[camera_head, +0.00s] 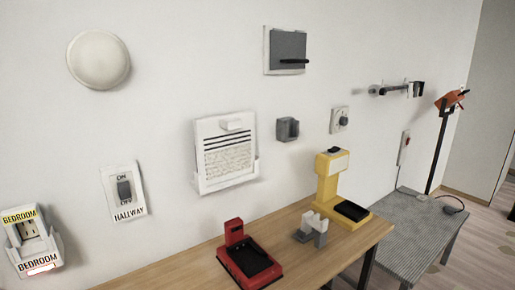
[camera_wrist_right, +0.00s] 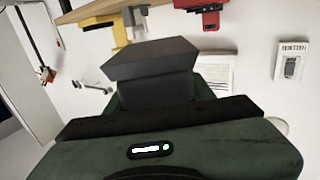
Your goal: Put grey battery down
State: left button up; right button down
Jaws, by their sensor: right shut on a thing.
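A dark grey block (camera_wrist_right: 150,60), which I take for the grey battery, is in the middle of the right wrist view, held up in front of the wall scene. My right gripper (camera_wrist_right: 155,93) is shut on it; the fingertips are mostly hidden behind the block and dark parts. Neither gripper shows in the head view, so the block's height above the table cannot be told. My left gripper is not in view.
A wooden table (camera_head: 190,262) bears a red device (camera_head: 250,262), a small grey-white stand (camera_head: 312,230) and a yellow device (camera_head: 330,185). A lower grey table (camera_head: 405,230) stands to the right. Wall fittings include a small grey holder (camera_head: 288,129) and a paper notice (camera_head: 225,155).

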jog(key=shift+m+h, duration=0.5)
jog(key=shift+h, duration=0.3)
jog(key=s+d, duration=0.1)
jog(key=s+d+r, duration=0.1)
jog(key=s+d, duration=0.1)
jog(key=shift+s+r, duration=0.25)
jog(key=shift+r, duration=0.1)
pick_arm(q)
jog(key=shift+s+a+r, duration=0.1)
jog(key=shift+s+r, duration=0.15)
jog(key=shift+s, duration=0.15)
pick_arm(e)
jog(key=shift+a, duration=0.1)
jog(key=w+a+r+n+g+y, duration=0.2)
jog(key=w+a+n+g+y, duration=0.2)
jog(key=a+n+y, duration=0.2)
jog(key=w+a+r+n+g+y, duration=0.3)
jog(key=w+a+n+g+y, duration=0.1)
jog(key=a+y, duration=0.5)
jog(key=a+n+g, duration=0.1)
jog(key=a+n, duration=0.1)
jog(key=shift+n+g+y, duration=0.3)
jog(key=shift+y, duration=0.1)
